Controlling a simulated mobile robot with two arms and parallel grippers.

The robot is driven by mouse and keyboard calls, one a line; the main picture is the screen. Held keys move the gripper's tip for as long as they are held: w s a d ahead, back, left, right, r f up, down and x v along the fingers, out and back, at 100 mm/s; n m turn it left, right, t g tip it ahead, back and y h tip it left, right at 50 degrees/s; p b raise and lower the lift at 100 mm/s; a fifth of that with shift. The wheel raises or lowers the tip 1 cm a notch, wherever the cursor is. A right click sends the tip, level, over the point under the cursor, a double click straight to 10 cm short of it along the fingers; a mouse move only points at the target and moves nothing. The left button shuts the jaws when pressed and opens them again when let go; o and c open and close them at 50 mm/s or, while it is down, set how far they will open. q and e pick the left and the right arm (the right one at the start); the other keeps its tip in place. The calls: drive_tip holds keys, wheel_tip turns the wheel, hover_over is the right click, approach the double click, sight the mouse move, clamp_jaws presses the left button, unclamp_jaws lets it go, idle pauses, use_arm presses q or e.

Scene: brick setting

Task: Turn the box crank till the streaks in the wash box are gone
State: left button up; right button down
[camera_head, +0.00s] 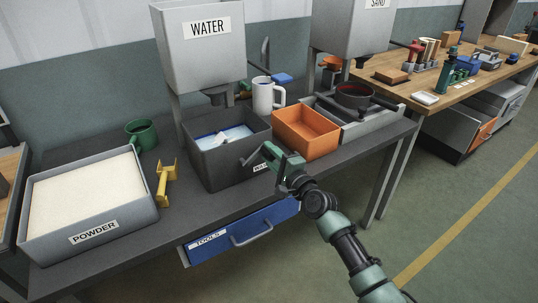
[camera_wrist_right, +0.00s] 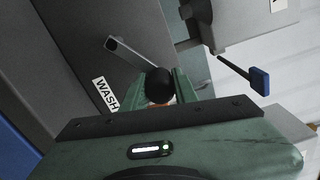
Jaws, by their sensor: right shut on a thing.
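The dark grey wash box (camera_head: 222,170) stands on the bench under the water tank, and its WASH label shows in the right wrist view (camera_wrist_right: 105,94). Pale liquid with white and blue patches (camera_head: 228,138) shows inside; I cannot tell streaks clearly. The crank is a grey arm (camera_wrist_right: 130,52) on the box's side, ending in a black knob (camera_wrist_right: 159,86). My right gripper (camera_head: 272,154) is at the box's front right, its green fingers shut on the knob, also in the right wrist view (camera_wrist_right: 162,88). My left gripper is not in view.
An orange bin (camera_head: 305,146) stands close right of the box, with a white mug (camera_head: 268,93) behind. A powder tray (camera_head: 90,215), yellow tool (camera_head: 166,184) and green mug (camera_head: 142,133) are at left. A blue tools drawer (camera_head: 240,237) is below the bench.

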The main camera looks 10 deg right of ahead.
drive_tip(key=shift+f, duration=0.1)
drive_tip(key=c, duration=1.1)
unclamp_jaws()
drive_tip(key=v, duration=0.8)
drive_tip(key=shift+w, duration=0.1)
